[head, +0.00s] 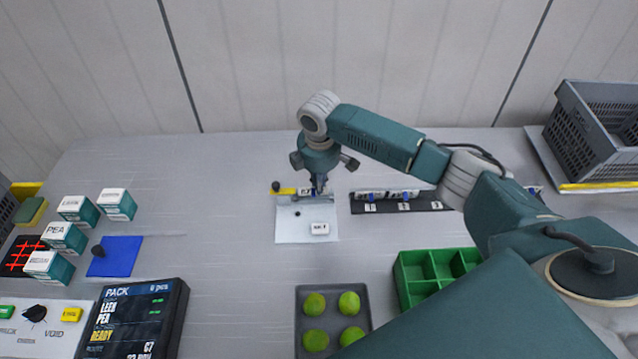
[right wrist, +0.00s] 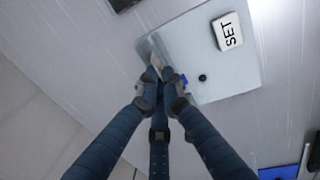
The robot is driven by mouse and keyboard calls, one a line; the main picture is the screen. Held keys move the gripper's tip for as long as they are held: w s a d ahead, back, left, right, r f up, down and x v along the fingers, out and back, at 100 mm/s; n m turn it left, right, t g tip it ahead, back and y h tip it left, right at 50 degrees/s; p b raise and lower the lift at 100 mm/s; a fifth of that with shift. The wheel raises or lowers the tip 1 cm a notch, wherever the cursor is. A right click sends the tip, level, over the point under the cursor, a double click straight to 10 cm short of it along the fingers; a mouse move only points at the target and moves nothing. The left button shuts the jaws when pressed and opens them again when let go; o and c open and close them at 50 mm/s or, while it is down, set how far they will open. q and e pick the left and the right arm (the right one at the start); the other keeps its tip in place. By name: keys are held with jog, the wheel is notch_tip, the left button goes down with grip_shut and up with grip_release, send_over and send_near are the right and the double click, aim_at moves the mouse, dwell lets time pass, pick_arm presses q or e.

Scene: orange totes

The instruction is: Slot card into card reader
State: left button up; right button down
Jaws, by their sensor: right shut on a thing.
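My right gripper (head: 318,188) points down at the far edge of a pale plate (head: 290,230) in the middle of the table. In the right wrist view its fingers (right wrist: 158,72) are closed together on a thin pale piece, apparently the card (right wrist: 154,60), mostly hidden by the fingers. A small blue part (right wrist: 183,79) shows beside the fingertips. The plate carries a white block marked SET (right wrist: 228,32) and a small black knob (right wrist: 203,77). I cannot tell for sure which part is the card reader, or whether the card touches it. My left gripper is not in view.
A black rack with numbered places (head: 425,206) stands right of the plate; a yellow piece (head: 287,190) lies at its far left. A grey tray of green balls (head: 333,306), a green divided bin (head: 428,262) and a dark display (head: 175,310) are nearer.

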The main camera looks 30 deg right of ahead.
jog(key=shift+f+b, duration=0.5)
jog(key=shift+f, duration=0.75)
dwell(0.7)
jog(key=c, duration=1.8)
grip_release()
jog(key=shift+c, duration=0.2)
notch_tip(320, 180, up, 12)
jog(key=s, duration=0.1)
jog(key=shift+s+a, duration=0.35)
jog(key=shift+a, duration=0.05)
jog(key=shift+f, duration=0.1)
